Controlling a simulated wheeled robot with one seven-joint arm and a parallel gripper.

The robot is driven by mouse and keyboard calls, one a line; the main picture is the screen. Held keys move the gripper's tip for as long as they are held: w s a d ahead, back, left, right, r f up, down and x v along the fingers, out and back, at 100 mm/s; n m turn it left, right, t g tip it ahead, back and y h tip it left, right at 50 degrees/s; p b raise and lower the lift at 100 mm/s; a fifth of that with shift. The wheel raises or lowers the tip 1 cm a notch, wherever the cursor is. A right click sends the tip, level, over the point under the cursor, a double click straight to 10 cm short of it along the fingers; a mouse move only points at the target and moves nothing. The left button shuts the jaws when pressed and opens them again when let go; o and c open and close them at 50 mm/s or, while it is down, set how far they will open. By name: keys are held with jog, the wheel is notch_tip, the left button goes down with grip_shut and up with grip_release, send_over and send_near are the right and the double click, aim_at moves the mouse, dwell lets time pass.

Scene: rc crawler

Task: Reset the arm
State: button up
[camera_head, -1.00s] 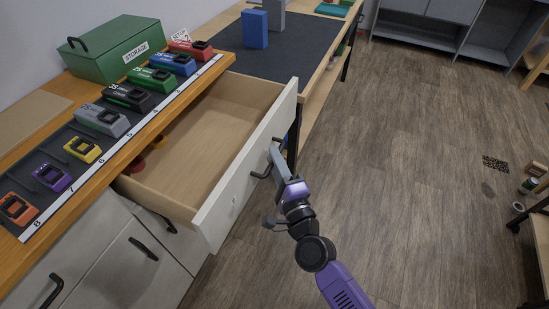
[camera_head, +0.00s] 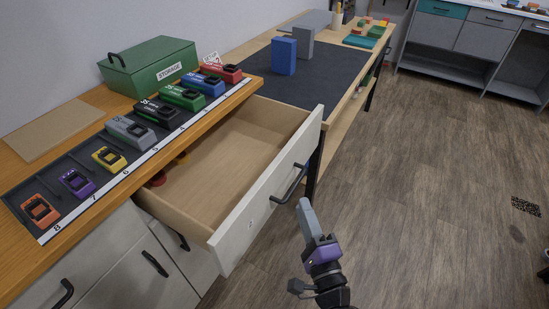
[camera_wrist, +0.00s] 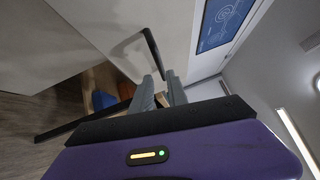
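My gripper (camera_head: 304,204) is in front of the open drawer, below and to the right of its black handle (camera_head: 291,184) in the head view. It is apart from the handle. In the wrist view, the two grey fingers of my gripper (camera_wrist: 160,88) have a gap between them and hold nothing. The handle (camera_wrist: 152,52) shows just beyond the fingertips there. The drawer (camera_head: 236,226) has a white front and a wooden inside, and stands pulled out. A red round thing (camera_head: 157,179) lies at its left end, partly hidden by the worktop.
A blue block (camera_head: 284,56) and a grey block (camera_head: 303,42) stand on a dark mat (camera_head: 330,78).

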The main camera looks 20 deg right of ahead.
jog(key=s+a+r+n+g+y+p, duration=0.1)
jog(key=s+r+n+p, duration=0.1)
jog(key=s+r+n, duration=0.2)
jog(key=s+a+r+n+g+y+p, duration=0.1)
jog(key=s+r+n+g+p, duration=0.1)
jog(key=s+n, duration=0.8)
jog(key=s+a+r+n+g+y+p, duration=0.1)
jog(key=s+r+n+p, duration=0.2)
jog(key=s, duration=1.3)
notch_tip(320, 180, up, 3)
jog(key=n, duration=0.4)
jog(key=shift+p, duration=0.35)
